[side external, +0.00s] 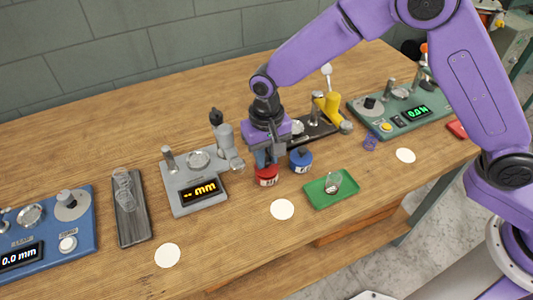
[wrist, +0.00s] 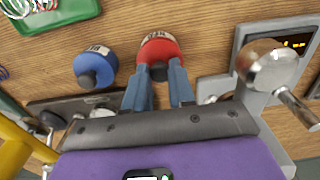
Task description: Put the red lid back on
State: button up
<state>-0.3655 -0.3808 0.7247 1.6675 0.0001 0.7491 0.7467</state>
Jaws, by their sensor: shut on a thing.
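A round red labelled piece (side external: 266,176) with a black knob is at mid-table, below my gripper (side external: 266,160). In the wrist view the red piece (wrist: 159,46) shows its white label at the far side, and its black knob (wrist: 158,72) sits between the two blue fingertips (wrist: 158,80). My gripper is shut on this knob, which I take to be the red lid's. I cannot tell where lid and any container under it part, or whether it is seated. A matching blue piece (side external: 301,160) with a black knob stands just to the right.
A grey device (side external: 199,180) with an amber display stands close on the left. A green tray (side external: 322,200) holding a wire coil (side external: 333,182) lies to the right. A white disc (side external: 282,209) lies in front. A black device (side external: 315,130) stands behind on the right.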

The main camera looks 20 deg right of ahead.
jog(key=shift+f, duration=0.45)
jog(key=o, duration=1.2)
jog(key=shift+r, duration=0.15)
jog(key=shift+r, duration=4.1)
